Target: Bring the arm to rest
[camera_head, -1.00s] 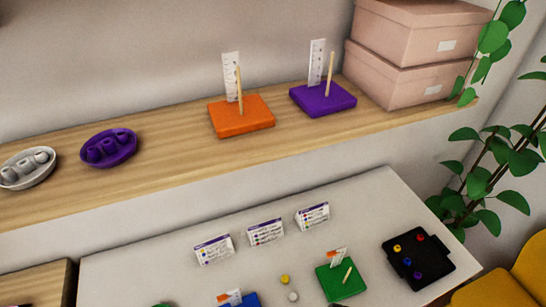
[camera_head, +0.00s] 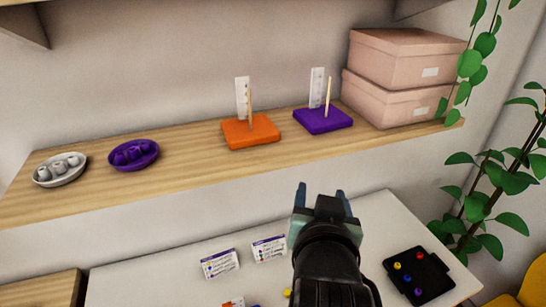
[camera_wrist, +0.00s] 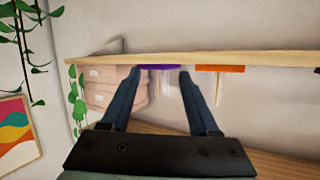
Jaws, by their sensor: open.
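My gripper (camera_head: 321,192) is raised in front of the shelf, over the back of the white table. Its two blue fingers point up and away, apart and with nothing between them. In the wrist view, the open gripper (camera_wrist: 164,73) also shows empty. Behind its fingers there are the purple peg board (camera_wrist: 160,66) and the orange peg board (camera_wrist: 220,68), appearing upside down. In the head view, the orange board (camera_head: 251,133) and the purple board (camera_head: 323,121) stand on the shelf, each with an upright wooden peg and a white card behind.
The wooden shelf (camera_head: 190,171) also holds a white dish (camera_head: 45,180), a purple dish (camera_head: 121,162) and stacked pink boxes (camera_head: 385,107). On the white table (camera_head: 180,285) are cards (camera_head: 220,263) and a black bead tray (camera_head: 432,278). My arm hides part of the table. A plant (camera_head: 490,185) stands right.

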